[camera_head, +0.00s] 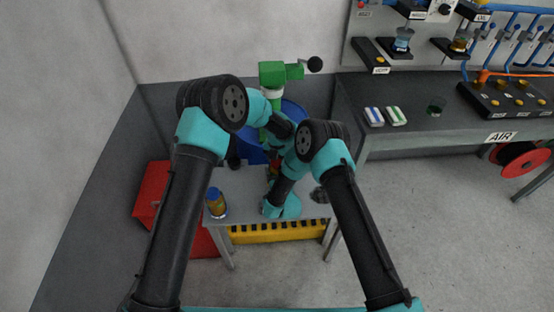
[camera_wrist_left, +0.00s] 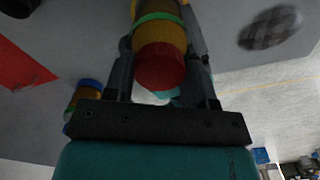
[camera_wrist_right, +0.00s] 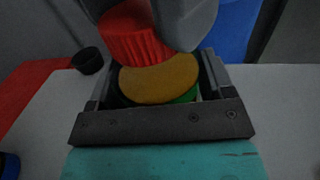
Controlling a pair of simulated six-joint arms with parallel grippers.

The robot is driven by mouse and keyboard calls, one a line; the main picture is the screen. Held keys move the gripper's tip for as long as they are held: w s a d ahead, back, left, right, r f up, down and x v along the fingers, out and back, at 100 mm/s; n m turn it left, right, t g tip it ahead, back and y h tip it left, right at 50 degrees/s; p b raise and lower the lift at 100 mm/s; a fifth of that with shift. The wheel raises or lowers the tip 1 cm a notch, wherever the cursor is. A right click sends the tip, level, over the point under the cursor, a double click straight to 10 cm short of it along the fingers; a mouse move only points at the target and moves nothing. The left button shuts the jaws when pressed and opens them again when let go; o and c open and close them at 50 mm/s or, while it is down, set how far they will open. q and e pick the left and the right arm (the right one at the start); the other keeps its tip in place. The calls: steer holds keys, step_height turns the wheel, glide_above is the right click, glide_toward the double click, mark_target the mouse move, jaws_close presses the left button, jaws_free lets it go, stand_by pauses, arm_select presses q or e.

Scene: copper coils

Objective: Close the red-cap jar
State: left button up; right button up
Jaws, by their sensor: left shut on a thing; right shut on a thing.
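The jar's red cap (camera_wrist_left: 160,66) is nearest my left palm in the left wrist view, between the fingers of my left gripper (camera_wrist_left: 163,48). Beyond it is the yellow-brown jar (camera_wrist_left: 158,36) with a green band. In the right wrist view the ribbed red cap (camera_wrist_right: 132,36) lies against the jar's yellow round part (camera_wrist_right: 160,82), which is between the fingers of my right gripper (camera_wrist_right: 158,88). A grey finger covers part of the cap there. Cap and jar appear to touch; I cannot tell whether the cap is fully seated. In the head view my arms mostly hide them.
A blue-capped jar (camera_head: 216,204) stands on the left of the small grey table (camera_head: 240,183). A dark coil-like object (camera_head: 319,195) lies at the right. Behind are a blue drum (camera_head: 294,110) and a green press (camera_head: 273,75); a red box (camera_head: 152,187) is left.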

arm_select(q)
steer(key=shift+m, duration=0.7)
steer(key=o, duration=0.9)
steer(key=shift+r, duration=2.25)
steer(key=shift+n, duration=0.3)
steer(key=shift+c, duration=0.3)
